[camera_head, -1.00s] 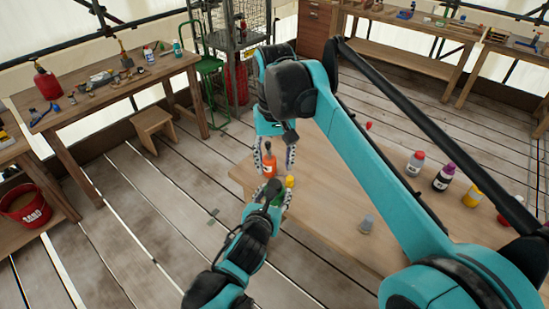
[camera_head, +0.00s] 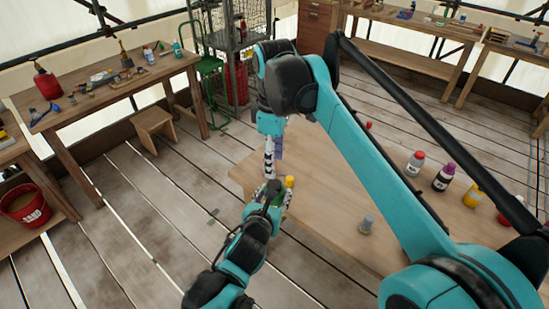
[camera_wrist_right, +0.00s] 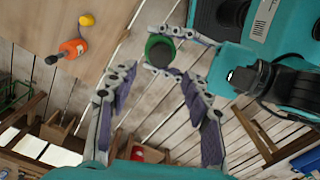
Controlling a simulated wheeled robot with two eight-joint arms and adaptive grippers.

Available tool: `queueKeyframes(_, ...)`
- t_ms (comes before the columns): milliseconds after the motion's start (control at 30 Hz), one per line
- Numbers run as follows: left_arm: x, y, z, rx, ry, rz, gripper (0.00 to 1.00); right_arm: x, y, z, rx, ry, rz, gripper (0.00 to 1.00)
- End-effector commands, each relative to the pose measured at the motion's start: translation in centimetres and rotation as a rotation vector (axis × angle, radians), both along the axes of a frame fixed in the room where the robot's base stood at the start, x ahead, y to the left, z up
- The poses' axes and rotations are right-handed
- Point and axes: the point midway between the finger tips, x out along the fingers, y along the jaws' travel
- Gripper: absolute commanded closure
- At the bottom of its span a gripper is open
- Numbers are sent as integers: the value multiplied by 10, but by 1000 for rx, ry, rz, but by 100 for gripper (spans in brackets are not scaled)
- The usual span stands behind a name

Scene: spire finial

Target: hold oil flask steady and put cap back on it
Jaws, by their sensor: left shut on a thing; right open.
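My left gripper (camera_head: 273,192) is shut on a round green thing with a dark top, likely the oil flask (camera_wrist_right: 160,49), at the table's near-left corner. In the right wrist view its fingers lie on both sides of the flask. My right gripper (camera_head: 272,166) is open and empty, above and behind the flask in the head view. In the right wrist view its two padded fingers (camera_wrist_right: 155,98) stand apart below the flask, with nothing between them. A small yellow thing (camera_head: 290,181) stands near the flask; I cannot tell whether it is the cap.
An orange bottle with a dark nozzle (camera_wrist_right: 73,48) stands on the table near the yellow thing (camera_wrist_right: 87,19). A grey bottle (camera_head: 367,223), a red-capped bottle (camera_head: 414,164), a purple-topped bottle (camera_head: 444,177) and a yellow bottle (camera_head: 473,195) stand farther right. The table's middle (camera_head: 325,205) is clear.

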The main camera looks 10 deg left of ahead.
Motion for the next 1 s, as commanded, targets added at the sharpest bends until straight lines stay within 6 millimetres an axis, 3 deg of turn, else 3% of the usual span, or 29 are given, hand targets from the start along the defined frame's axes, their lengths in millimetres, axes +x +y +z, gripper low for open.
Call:
queueKeyframes(167,0,0,0,0,0,0,100,0,0,-13,0,0,-1,51)
queueKeyframes(600,0,0,0,0,0,0,100,0,0,-73,-1,-1,-2,51)
queueKeyframes(1000,0,0,0,0,0,0,100,0,0,-80,-1,-1,-2,51)
